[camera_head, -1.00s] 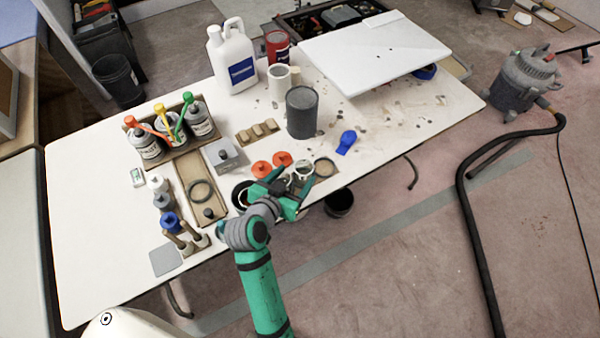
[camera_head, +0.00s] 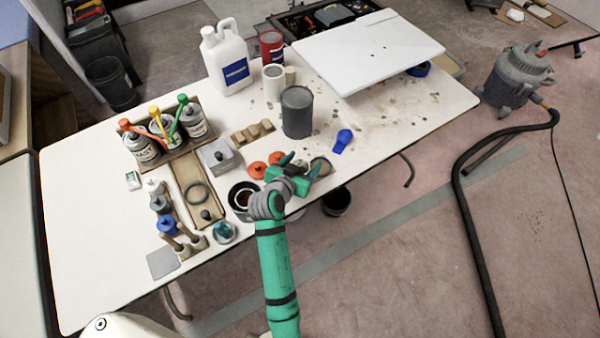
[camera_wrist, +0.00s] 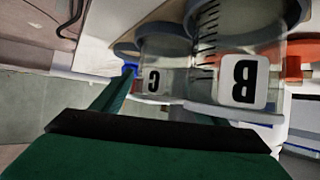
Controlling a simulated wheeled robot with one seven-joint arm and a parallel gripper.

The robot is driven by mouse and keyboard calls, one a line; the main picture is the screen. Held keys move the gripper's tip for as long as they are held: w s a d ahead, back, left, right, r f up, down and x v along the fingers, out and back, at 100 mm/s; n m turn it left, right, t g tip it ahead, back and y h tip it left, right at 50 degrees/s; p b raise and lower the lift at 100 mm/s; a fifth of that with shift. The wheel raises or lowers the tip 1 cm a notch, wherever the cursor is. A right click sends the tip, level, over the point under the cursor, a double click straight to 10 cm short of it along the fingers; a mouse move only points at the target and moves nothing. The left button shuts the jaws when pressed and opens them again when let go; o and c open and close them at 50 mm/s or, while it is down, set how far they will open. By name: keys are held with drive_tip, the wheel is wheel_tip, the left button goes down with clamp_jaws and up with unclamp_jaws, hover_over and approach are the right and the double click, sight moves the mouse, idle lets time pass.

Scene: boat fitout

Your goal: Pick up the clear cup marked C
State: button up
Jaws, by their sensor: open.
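The clear cup marked C (camera_wrist: 165,80) shows in the wrist view, its label seen upside down. It lies ahead of my open gripper (camera_wrist: 160,103), between the lines of the two fingers; I cannot tell whether either finger touches it.
A grey can (camera_head: 297,112) and a blue item (camera_head: 342,141) are farther back on the white table (camera_head: 90,255).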

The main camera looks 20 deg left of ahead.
drive_tip(key=shift+w+f, duration=0.25)
drive_tip(key=shift+w, duration=0.1)
drive_tip(key=c, duration=1.1)
drive_tip(key=shift+c, duration=0.2)
